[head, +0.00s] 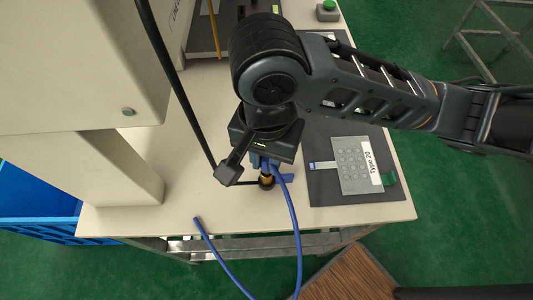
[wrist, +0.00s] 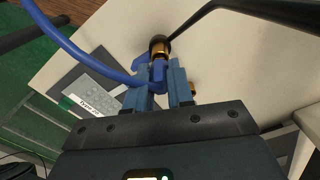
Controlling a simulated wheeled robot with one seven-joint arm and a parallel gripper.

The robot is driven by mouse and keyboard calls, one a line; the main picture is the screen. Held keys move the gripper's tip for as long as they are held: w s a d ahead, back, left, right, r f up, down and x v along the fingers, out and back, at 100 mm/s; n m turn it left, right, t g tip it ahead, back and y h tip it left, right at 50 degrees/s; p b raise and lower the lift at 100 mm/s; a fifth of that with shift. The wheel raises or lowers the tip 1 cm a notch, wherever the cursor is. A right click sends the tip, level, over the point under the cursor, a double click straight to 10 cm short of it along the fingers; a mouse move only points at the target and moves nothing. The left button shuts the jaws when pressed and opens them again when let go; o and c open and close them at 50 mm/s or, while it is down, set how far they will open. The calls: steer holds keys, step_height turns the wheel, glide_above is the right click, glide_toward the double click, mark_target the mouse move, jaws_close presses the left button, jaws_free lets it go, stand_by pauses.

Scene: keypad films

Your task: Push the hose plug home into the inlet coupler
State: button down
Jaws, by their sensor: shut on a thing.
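My gripper (head: 264,162) points down near the front edge of the white table. In the wrist view its two blue-grey fingers (wrist: 160,82) are shut on the blue hose plug (wrist: 158,72). A brass piece with a black ring, seemingly the inlet coupler (wrist: 158,46), lies directly in line beyond the plug. It also shows below the fingers in the head view (head: 267,181). The plug and brass piece appear to meet, but how deep the plug sits is hidden. The blue hose (wrist: 93,66) curves away from the plug; in the head view it hangs over the table edge (head: 294,222).
A thin black pipe (head: 182,95) runs down beside my gripper towards the coupler. A grey keypad (head: 356,166) labelled "Type 20" lies on a dark mat (head: 325,190) to the right. A beige machine housing (head: 80,60) stands left.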

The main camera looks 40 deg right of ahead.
steer(key=shift+f+b, duration=0.4)
steer(key=shift+f, duration=0.25)
steer(key=c, duration=0.9)
jaws_free()
steer(key=shift+r, duration=0.1)
step_height(320, 180, up, 8)
steer(key=p, duration=0.2)
steer(key=shift+p, duration=0.35)
steer(key=shift+s+f, duration=0.1)
steer(key=shift+f, duration=0.1)
